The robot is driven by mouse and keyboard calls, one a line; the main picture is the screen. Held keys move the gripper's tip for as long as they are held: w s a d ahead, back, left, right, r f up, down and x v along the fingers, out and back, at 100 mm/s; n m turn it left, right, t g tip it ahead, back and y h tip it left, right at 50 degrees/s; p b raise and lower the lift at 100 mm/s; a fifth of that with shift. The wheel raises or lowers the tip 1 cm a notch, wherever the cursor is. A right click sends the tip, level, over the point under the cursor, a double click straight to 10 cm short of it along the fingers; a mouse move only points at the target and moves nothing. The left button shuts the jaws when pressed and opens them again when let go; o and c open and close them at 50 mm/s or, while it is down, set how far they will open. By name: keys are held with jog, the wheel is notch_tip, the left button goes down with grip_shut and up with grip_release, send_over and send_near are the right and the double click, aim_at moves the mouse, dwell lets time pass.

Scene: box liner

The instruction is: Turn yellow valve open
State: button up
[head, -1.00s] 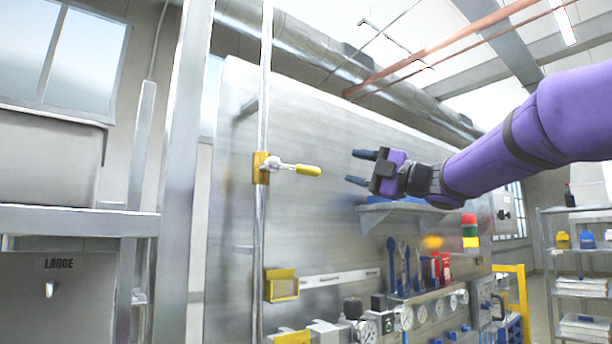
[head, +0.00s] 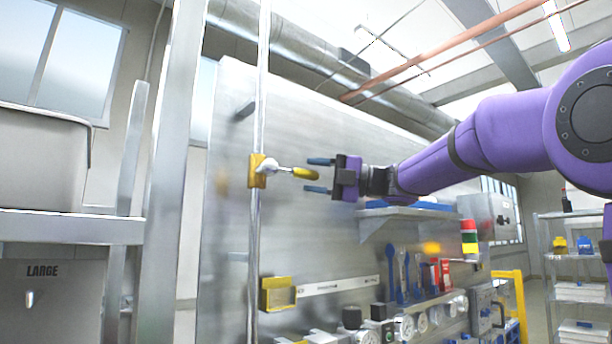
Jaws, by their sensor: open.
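The yellow valve (head: 257,171) sits on a vertical metal pipe at the left part of the steel panel. Its lever handle has a yellow grip (head: 305,173) and points right, roughly horizontal. My gripper (head: 318,175) comes from the right, with its two blue-tipped fingers spread apart, one above and one below the level of the handle's end. The handle's tip appears between or in line with the fingertips. I cannot tell from this view whether the fingers touch it.
A blue-topped shelf (head: 405,208) is mounted on the panel below my arm. Gauges (head: 403,327), blue tools (head: 399,275) and a yellow bracket (head: 278,293) are lower down. A metal rack (head: 70,226) stands at the left. The panel around the handle is bare.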

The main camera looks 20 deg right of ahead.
jog(key=shift+x, duration=1.1)
grip_shut()
jog(key=shift+d, duration=0.1)
jog(key=shift+f, duration=0.15)
jog(key=s+a+f+m+t+h, duration=0.1)
jog(key=a+f+m+t+h, duration=0.2)
jog(key=m+t, duration=0.5)
jog(key=s+a+f+m+t+h, duration=0.1)
jog(key=a+f+m+t+h, duration=0.2)
jog(key=m+t, duration=0.5)
jog(key=shift+a+f+m+t+h, duration=0.3)
jog(key=shift+f+m+h, duration=0.75)
jog(key=shift+m, duration=2.85)
jog(key=shift+s+f, duration=0.1)
jog(key=shift+f, duration=0.25)
